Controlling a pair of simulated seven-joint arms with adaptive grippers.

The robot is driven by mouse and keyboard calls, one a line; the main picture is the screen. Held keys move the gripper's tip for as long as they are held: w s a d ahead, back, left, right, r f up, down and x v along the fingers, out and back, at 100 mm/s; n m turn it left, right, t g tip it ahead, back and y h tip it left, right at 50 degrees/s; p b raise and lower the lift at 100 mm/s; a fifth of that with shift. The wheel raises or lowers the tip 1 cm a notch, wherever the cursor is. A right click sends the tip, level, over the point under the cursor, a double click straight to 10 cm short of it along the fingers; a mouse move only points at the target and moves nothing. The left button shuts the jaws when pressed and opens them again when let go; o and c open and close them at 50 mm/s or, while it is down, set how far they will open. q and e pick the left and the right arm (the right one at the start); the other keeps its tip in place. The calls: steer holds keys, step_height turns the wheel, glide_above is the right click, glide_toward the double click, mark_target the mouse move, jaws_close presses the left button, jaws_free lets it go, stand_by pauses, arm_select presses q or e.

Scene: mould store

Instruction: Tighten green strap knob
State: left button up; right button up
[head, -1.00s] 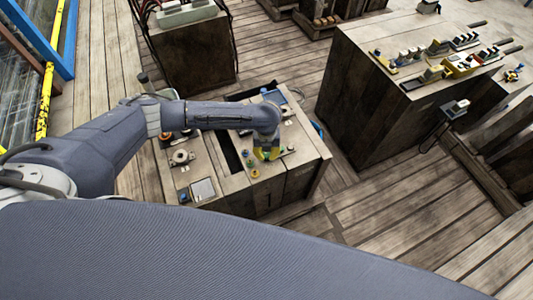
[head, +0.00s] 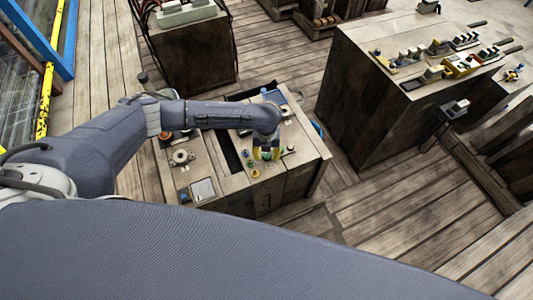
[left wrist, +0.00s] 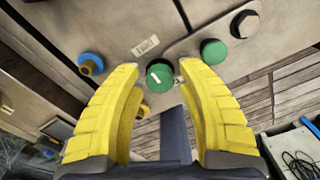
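A round green knob (left wrist: 160,76) with a white mark on its top shows in the left wrist view. My left gripper (left wrist: 159,68) has its two yellow fingers spread, with this knob between the tips and a narrow gap showing at each side. Contact cannot be told. In the head view my left gripper (head: 266,154) hangs over the right part of the wooden bench, and its fingers stand apart. A second green knob (left wrist: 213,52) sits to the right of the first. My right gripper is not in view.
A blue-ringed brass fitting (left wrist: 90,64) lies left of the fingers and a dark hex bolt (left wrist: 244,24) lies at upper right. The bench (head: 236,184) carries several small fittings and a grey plate (head: 202,190). A taller block (head: 358,105) stands at right.

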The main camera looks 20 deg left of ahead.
mark_target(266, 154)
arm_select(q)
steer(key=shift+r, duration=0.1)
step_height(266, 154, up, 12)
stand_by(0.6)
stand_by(0.4)
